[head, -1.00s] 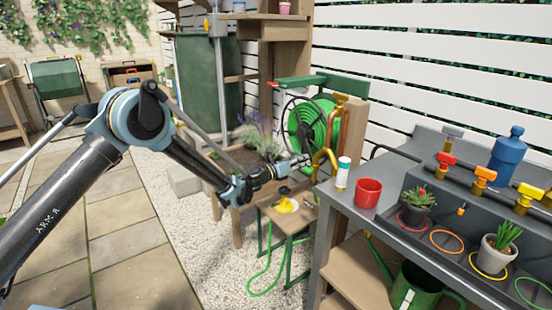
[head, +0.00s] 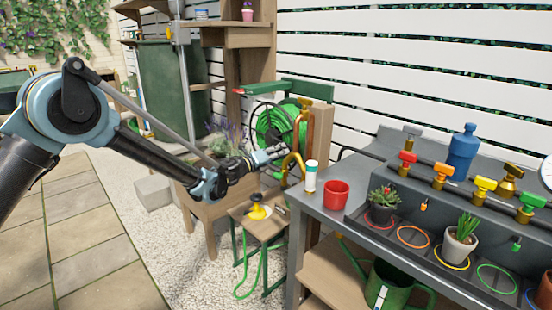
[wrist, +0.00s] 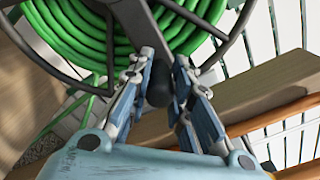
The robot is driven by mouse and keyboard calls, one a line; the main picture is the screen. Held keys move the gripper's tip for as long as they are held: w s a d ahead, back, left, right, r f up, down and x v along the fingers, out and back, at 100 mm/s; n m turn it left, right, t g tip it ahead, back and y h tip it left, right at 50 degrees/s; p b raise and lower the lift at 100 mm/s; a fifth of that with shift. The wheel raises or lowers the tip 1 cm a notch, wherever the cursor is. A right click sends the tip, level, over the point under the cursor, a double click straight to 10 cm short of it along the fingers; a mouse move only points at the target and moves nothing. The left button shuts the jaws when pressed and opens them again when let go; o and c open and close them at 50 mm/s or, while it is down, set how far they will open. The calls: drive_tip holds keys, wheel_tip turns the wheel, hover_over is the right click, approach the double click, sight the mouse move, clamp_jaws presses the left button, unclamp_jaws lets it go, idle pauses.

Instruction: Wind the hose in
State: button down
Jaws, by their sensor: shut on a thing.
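The hose reel (head: 268,127) holds several coils of green hose and stands beside a wooden post at the fence. In the wrist view the coiled hose (wrist: 75,35) sits behind the reel's dark spoked wheel (wrist: 124,28). My gripper (head: 284,152) is in front of the reel's lower right part. In the wrist view its blue-padded fingers (wrist: 163,75) are shut around a dark knob (wrist: 158,88) at the wheel. A loose length of green hose (head: 239,290) hangs in a loop near the gravel. How it joins the reel is hidden.
A small wooden stool (head: 268,228) with a yellow item (head: 257,210) stands below my gripper. The grey bench (head: 312,205) close on the right carries a white bottle (head: 310,178), a red cup (head: 336,195) and potted plants. Paving (head: 90,235) at left is clear.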

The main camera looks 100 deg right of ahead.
sight(287, 133)
drive_tip(key=r, duration=0.3)
drive_tip(key=shift+w+d+r, duration=0.25)
drive_tip(key=shift+w+d, duration=0.05)
drive_tip(key=shift+w+d+r+n, duration=0.2)
drive_tip(key=shift+r+n, duration=0.4)
drive_tip(key=shift+n, duration=0.2)
drive_tip(key=shift+w+d+r+n, duration=0.2)
drive_tip(key=shift+r+n, duration=0.4)
drive_tip(key=shift+n, duration=0.2)
drive_tip(key=c, duration=1.4)
unclamp_jaws()
drive_tip(key=v, duration=1.2)
drive_tip(key=shift+r, duration=0.1)
drive_tip(key=shift+c, duration=0.2)
